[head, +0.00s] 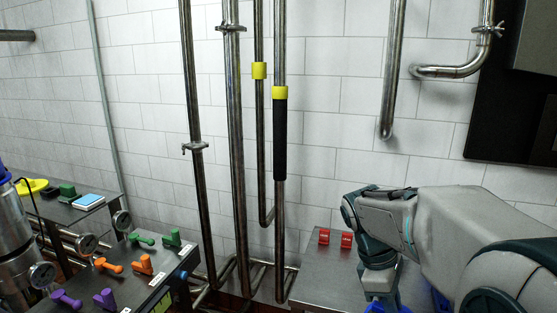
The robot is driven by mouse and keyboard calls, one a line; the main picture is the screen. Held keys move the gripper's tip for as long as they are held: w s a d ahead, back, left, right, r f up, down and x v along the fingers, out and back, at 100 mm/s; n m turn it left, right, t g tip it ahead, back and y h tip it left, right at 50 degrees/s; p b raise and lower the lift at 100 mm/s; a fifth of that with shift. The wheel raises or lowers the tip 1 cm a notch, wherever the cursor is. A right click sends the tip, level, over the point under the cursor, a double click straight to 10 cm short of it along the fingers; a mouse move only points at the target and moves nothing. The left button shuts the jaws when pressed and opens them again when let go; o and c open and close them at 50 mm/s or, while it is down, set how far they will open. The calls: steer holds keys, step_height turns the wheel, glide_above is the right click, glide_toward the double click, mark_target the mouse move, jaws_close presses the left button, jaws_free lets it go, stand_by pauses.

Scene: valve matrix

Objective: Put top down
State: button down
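No thing in the head view can be clearly told as the top. My arm comes in from the right, and its wrist bends down over the right metal cabinet (318,262). My gripper's fingers do not show; the arm runs down to the bottom edge of the picture. Bits of something blue (441,302) show beside the arm at the bottom edge, mostly hidden and cut off. I cannot tell what the blue thing is or whether my gripper touches it.
A valve panel (128,285) with green, orange and purple handles stands at the lower left, with gauges (87,243) beside it. Two red blocks (346,240) sit on the right cabinet. Vertical pipes (235,150) stand before the tiled wall. A dark panel (490,110) hangs at upper right.

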steer(key=w+a+f+m+y, duration=0.1)
steer(key=w+a+f+m, duration=0.1)
steer(key=f, duration=0.6)
steer(key=w+a+f+m+g+y, duration=0.1)
steer(key=w+a+f+m, duration=0.1)
steer(key=w+f+m, duration=0.3)
steer(key=w+a+f+m+g+y, duration=0.1)
steer(key=w+f+m, duration=0.3)
steer(key=f, duration=0.9)
steer(key=shift+w+a+f+m+y, duration=0.25)
steer(key=shift+a+m+y, duration=0.2)
steer(key=shift+a, duration=0.35)
